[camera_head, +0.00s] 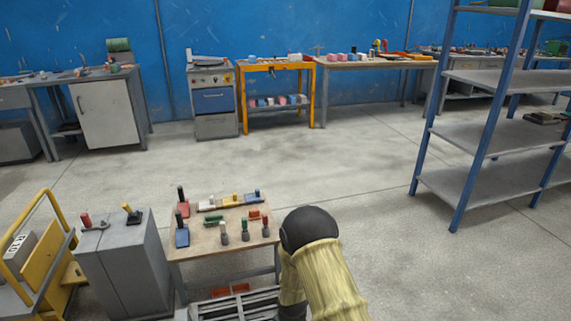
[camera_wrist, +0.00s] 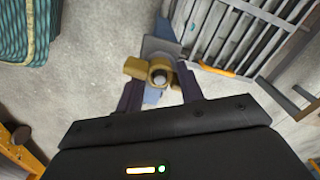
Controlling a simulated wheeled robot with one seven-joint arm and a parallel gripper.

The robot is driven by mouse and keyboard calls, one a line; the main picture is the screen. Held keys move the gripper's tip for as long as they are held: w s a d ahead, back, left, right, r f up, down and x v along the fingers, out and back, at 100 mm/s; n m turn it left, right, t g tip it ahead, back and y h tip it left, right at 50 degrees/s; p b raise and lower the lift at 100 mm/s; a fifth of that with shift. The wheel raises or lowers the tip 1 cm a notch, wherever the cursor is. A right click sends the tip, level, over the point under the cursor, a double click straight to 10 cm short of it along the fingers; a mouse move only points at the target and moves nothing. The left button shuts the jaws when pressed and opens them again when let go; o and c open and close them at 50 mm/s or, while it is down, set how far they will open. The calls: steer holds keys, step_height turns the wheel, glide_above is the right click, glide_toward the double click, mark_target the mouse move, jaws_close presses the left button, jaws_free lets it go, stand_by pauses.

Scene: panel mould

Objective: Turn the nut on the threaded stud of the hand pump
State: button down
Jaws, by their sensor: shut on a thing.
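In the wrist view my gripper (camera_wrist: 160,82) is shut on a brass-yellow nut (camera_wrist: 151,68), with one dark finger on each side. The nut has blocky lugs standing out from it. The round grey end of the threaded stud (camera_wrist: 160,76) shows in its middle, seen nearly end-on. Beneath it is the hand pump (camera_wrist: 160,48), of which a grey plate and some blue parts show. Its lower parts are mostly hidden by the nut and fingers. In the head view my arm covers this spot, and neither gripper nor nut can be made out there.
A slatted metal rack (camera_wrist: 232,35) lies close beside the pump. In the head view a small wooden-topped table (camera_head: 219,250) carries several coloured-handled pieces left of my arm. A grey cabinet (camera_head: 125,262) and yellow cart (camera_head: 62,240) stand further left. Blue-framed shelves (camera_head: 480,122) stand right; open floor lies behind.

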steer(key=m, duration=0.2)
steer(key=d+m, duration=0.1)
steer(key=m, duration=0.1)
steer(key=shift+s+m+p, duration=0.2)
steer(key=shift+m+p, duration=0.15)
steer(key=shift+m, duration=0.05)
steer(key=shift+a+m, duration=0.2)
steer(key=shift+m, duration=0.5)
steer(key=shift+w+d, duration=0.1)
steer(key=shift+d, duration=0.25)
steer(key=c, duration=0.8)
jaws_free()
steer(key=shift+a, duration=0.15)
steer(key=shift+w+a+r+p, duration=0.15)
steer(key=shift+r+p, duration=0.2)
steer(key=shift+r, duration=0.25)
step_height(320, 180, up, 16)
steer(key=n+p, duration=0.3)
steer(key=n, duration=0.2)
steer(key=shift+s+a+r, duration=0.15)
steer(key=shift+s+a, duration=0.1)
steer(key=shift+a, duration=0.05)
